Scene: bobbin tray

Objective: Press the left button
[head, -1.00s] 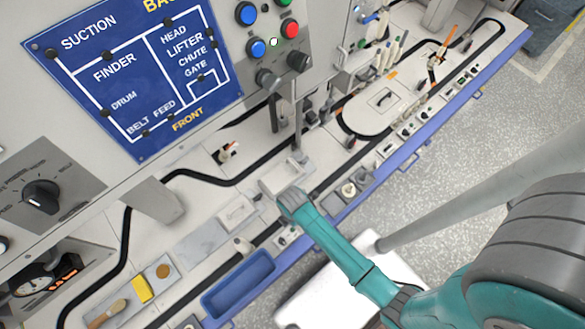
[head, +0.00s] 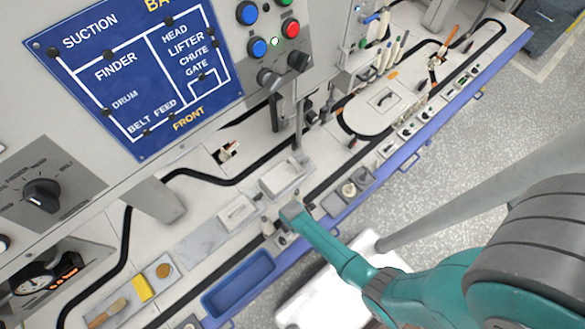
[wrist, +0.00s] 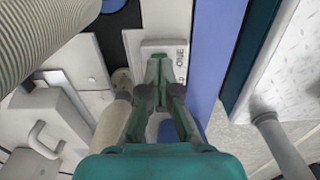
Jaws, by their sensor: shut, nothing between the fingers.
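My gripper (wrist: 160,60) is shut and empty. In the wrist view its fingertips are over a small white panel (wrist: 178,48) with dark lettering on the ledge. The fingers cover much of this panel, and no button on it can be made out. I cannot tell whether the fingertips touch it. In the head view my gripper (head: 282,238) is low over the front strip of the machine, right of a small upright post. Which button is the left one cannot be told from these frames.
A beige cylinder (wrist: 118,112) stands close left of my fingers. A blue tray (head: 238,282) lies left of my gripper. A pale block (head: 283,178) is behind it. Blue buttons (head: 258,47) and a red button (head: 290,28) sit on the upright cabinet.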

